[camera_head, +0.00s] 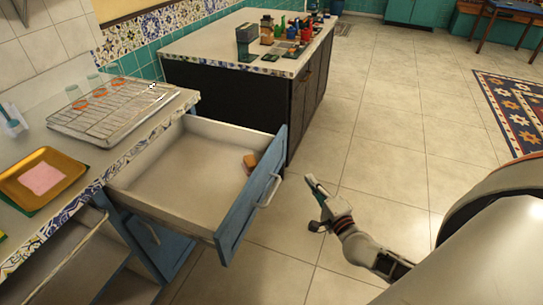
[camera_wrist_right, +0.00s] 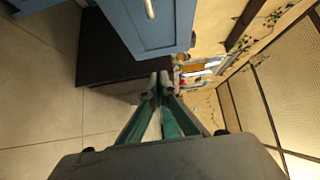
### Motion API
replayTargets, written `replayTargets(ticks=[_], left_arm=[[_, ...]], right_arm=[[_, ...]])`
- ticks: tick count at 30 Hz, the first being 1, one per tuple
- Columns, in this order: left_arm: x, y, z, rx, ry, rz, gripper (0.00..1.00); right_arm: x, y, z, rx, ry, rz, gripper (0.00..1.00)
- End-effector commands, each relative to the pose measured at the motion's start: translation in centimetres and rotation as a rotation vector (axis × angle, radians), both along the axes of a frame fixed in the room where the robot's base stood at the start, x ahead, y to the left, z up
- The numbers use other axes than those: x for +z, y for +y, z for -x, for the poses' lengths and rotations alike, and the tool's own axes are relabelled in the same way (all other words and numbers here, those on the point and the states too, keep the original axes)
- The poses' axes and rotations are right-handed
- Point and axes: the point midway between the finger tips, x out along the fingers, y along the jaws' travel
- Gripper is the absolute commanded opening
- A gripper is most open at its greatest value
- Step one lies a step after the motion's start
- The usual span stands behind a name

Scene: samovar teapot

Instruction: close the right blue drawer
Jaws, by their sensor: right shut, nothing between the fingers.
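The blue drawer (camera_head: 245,205) is pulled far out from the counter in the head view. Its pale inside is open to view and holds a small brown and orange item (camera_head: 250,162) near the front panel. A light bar handle (camera_head: 269,191) is on the front panel. My right gripper (camera_head: 313,188) is shut and empty, to the right of the handle and apart from it. In the right wrist view the gripper's closed fingertips (camera_wrist_right: 160,84) lie below the blue front panel (camera_wrist_right: 155,25), with part of the handle (camera_wrist_right: 149,8) at the top. My left gripper is not in view.
The counter carries a wire rack (camera_head: 115,108) with glasses and a golden tray (camera_head: 40,178). An island (camera_head: 225,95) with a dark cabinet body stands just behind the drawer. A lower compartment (camera_head: 75,270) is open at the left. Tiled floor (camera_head: 370,165) right of the drawer is clear.

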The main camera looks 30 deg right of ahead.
Motion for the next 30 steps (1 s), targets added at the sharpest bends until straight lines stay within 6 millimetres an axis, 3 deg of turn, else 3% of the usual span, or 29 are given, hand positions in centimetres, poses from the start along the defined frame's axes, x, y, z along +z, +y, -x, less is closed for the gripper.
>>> replayTargets(ticks=[8, 21, 30], left_arm=[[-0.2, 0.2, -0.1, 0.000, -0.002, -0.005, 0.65], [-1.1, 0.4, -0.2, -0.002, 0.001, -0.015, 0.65], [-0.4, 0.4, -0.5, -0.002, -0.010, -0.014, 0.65]], right_arm=[[0.1, -0.7, -2.0, -0.012, -0.007, -0.018, 0.00], [-0.1, -1.7, -10.2, -0.011, -0.005, -0.016, 0.00], [0.0, 0.6, -12.9, -0.009, -0.004, -0.017, 0.00]])
